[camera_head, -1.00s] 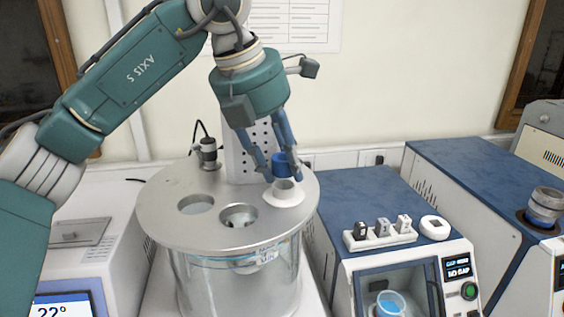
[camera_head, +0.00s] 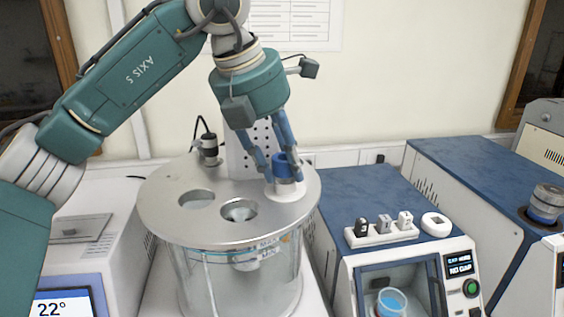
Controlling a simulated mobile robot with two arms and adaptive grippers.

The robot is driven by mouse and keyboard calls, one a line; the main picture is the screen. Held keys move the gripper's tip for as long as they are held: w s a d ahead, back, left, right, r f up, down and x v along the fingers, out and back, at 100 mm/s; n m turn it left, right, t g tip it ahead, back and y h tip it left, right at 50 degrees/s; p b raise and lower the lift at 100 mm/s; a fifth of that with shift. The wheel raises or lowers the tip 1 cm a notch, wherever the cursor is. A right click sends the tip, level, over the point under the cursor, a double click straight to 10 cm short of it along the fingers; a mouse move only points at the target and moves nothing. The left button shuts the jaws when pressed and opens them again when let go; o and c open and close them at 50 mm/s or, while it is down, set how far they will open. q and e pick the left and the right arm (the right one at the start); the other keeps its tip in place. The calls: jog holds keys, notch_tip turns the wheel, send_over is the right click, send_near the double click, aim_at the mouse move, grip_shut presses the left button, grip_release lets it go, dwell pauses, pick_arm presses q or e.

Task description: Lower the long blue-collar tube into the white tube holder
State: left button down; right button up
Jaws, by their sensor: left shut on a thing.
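My left gripper (camera_head: 282,167) points down over the right part of the round metal lid, its fingers shut on the blue collar of the tube (camera_head: 286,163). The tube is upright, and a short pale part shows below the collar. The white tube holder (camera_head: 289,193) is a flanged ring set in the lid. The collar is right above the holder, and the tube's lower end appears to be inside it; how deep it reaches is hidden. My right gripper is out of view.
The metal lid (camera_head: 180,229) tops a clear bath and has two other openings, at left and centre. A small black and silver device (camera_head: 209,147) stands at its back. A blue-topped machine (camera_head: 350,190) with a white rack (camera_head: 382,235) is close on the right.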

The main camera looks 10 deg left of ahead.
pick_arm(q)
jog(key=c, duration=1.6)
grip_release()
jog(key=shift+s+f, duration=0.1)
jog(key=shift+f, duration=0.35)
jog(key=shift+o, duration=0.6)
jog(key=shift+a, duration=0.1)
jog(key=shift+r, duration=0.1)
jog(key=shift+r+p, duration=0.7)
jog(key=shift+r, duration=0.35)
jog(key=p+v, duration=0.4)
jog(key=v, duration=0.5)
jog(key=shift+p, duration=0.4)
jog(key=shift+f, duration=0.2)
